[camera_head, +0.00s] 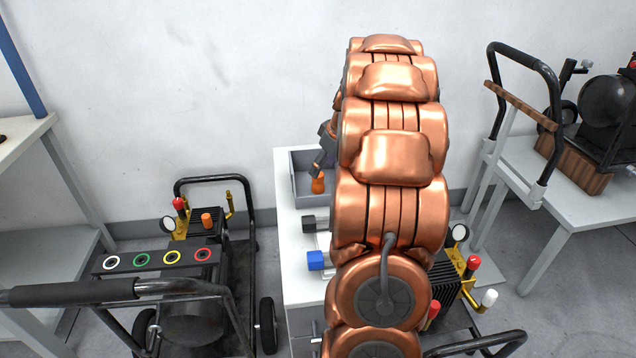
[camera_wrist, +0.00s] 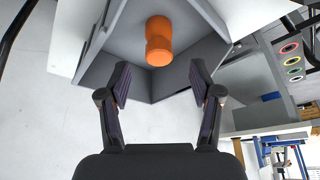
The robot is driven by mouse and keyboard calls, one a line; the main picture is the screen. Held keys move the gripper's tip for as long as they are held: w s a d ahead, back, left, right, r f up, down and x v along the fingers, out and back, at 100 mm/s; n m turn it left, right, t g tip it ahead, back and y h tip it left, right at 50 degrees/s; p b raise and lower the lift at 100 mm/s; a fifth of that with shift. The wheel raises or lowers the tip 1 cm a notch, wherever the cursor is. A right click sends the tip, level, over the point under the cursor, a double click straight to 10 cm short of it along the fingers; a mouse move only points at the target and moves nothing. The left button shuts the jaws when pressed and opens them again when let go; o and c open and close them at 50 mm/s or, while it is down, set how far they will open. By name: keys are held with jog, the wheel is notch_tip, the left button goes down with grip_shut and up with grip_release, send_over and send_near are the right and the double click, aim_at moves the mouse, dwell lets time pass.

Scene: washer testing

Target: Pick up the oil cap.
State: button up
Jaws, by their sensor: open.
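An orange oil cap (camera_head: 318,185) is at the grey tray (camera_head: 303,163) on the white cabinet in the head view. The wrist view shows the cap (camera_wrist: 159,41) as a small cylinder with a slight waist, near a corner of the tray. My gripper (camera_wrist: 160,82) is open, with nothing between its fingers. The cap is ahead of the fingertips, roughly centred between them, and looks clear of both. In the head view my gripper (camera_head: 325,152) is just above the cap, partly hidden by my copper arm. A second orange cap (camera_head: 207,220) sits on the left machine.
The tray walls stand close around the cap. A black-framed machine (camera_head: 195,300) stands left; a white table (camera_head: 565,200) stands right.

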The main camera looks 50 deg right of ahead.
aim_at(318, 182)
jog(key=shift+x, duration=2.55)
jog(key=shift+w, duration=0.1)
jog(key=c, duration=1)
